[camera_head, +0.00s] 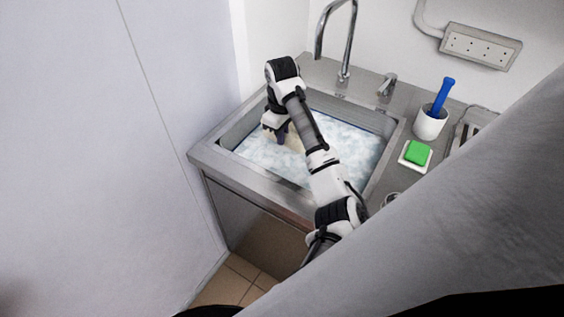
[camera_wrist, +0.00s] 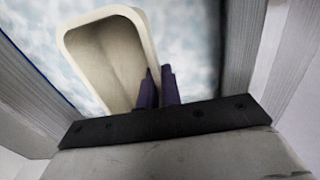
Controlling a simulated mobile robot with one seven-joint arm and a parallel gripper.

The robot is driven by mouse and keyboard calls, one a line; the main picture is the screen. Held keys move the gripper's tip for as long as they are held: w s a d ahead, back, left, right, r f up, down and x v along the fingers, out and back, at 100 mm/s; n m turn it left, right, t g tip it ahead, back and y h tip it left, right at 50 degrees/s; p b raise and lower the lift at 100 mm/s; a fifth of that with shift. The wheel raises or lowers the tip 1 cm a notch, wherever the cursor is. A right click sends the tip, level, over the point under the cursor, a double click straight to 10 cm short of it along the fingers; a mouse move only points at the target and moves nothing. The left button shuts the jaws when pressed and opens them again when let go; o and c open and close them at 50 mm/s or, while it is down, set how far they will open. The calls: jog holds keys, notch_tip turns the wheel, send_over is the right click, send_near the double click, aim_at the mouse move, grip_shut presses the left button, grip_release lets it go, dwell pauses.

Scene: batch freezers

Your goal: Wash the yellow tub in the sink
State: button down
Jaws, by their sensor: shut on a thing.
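The tub (camera_wrist: 112,55) is pale cream-yellow and open-topped. In the wrist view its hollow inside faces my camera, and it looks empty. My gripper (camera_wrist: 158,88) has its dark purple fingers shut on the tub's near right wall. In the head view my gripper (camera_head: 281,136) reaches down into the sink (camera_head: 203,156), at its left part. Only a little of the tub (camera_head: 294,143) shows there, beside the fingers and partly hidden by my arm. The sink holds foamy, bluish-white water (camera_head: 345,143). The tub is at or just above the foam; I cannot tell how deep.
A tall faucet (camera_head: 347,45) and a small tap (camera_head: 387,84) stand behind the sink. On the right counter are a green sponge (camera_head: 417,152) on a white dish and a blue-handled brush (camera_head: 442,97) in a white cup. A pale wall panel (camera_head: 110,140) stands close at the left.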

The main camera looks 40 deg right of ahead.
jog(key=shift+r, duration=2.8)
jog(key=shift+r, duration=1.55)
jog(key=shift+f, duration=0.1)
